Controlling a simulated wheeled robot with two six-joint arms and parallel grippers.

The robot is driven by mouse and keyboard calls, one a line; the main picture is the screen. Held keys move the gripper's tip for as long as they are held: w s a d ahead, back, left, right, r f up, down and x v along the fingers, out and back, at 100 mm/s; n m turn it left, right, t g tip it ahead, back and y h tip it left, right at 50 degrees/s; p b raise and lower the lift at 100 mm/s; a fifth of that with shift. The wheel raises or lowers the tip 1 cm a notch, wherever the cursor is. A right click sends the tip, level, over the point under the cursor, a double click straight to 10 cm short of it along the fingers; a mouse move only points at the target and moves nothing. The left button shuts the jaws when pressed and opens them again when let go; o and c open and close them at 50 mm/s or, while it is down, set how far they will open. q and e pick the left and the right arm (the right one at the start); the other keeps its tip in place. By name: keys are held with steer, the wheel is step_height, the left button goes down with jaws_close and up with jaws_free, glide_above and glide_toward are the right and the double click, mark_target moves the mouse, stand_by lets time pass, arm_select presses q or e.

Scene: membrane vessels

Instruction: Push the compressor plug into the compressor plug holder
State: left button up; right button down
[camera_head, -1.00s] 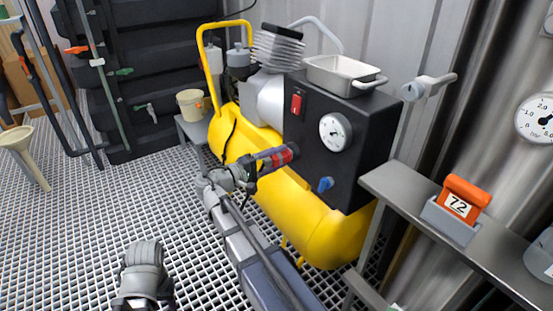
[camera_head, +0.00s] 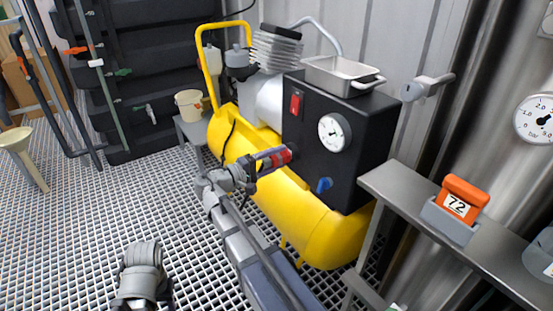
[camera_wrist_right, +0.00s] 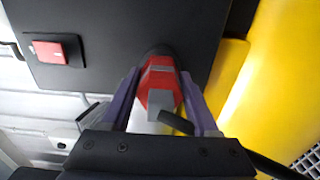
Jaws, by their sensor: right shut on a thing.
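My right gripper (camera_head: 272,160) is shut on the compressor plug (camera_wrist_right: 160,88), a red piece with a grey end, held between purple-grey fingers. In the head view the plug's red part (camera_head: 285,155) points at the left part of the compressor's black panel (camera_head: 350,180). In the right wrist view a dark round fitting (camera_wrist_right: 160,50), seemingly the plug holder, shows just behind the plug's far end. The plug hides most of it. The plug is in line with it, but I cannot tell how deep it sits.
The yellow compressor tank (camera_head: 315,228) lies below the panel. A red switch (camera_head: 296,103), gauge (camera_head: 334,132) and blue knob (camera_head: 324,185) are on the panel. A metal tray (camera_head: 340,76) sits on top. A grey shelf (camera_head: 400,185) stands right, holding an orange-topped block (camera_head: 465,193).

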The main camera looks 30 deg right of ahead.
mark_target(264, 164)
steer(key=shift+d, duration=0.5)
steer(key=shift+c, duration=0.3)
jaws_free()
steer(key=shift+a, duration=0.1)
steer(key=a, duration=0.7)
steer(key=shift+s+a, duration=0.25)
steer(key=shift+a, duration=0.05)
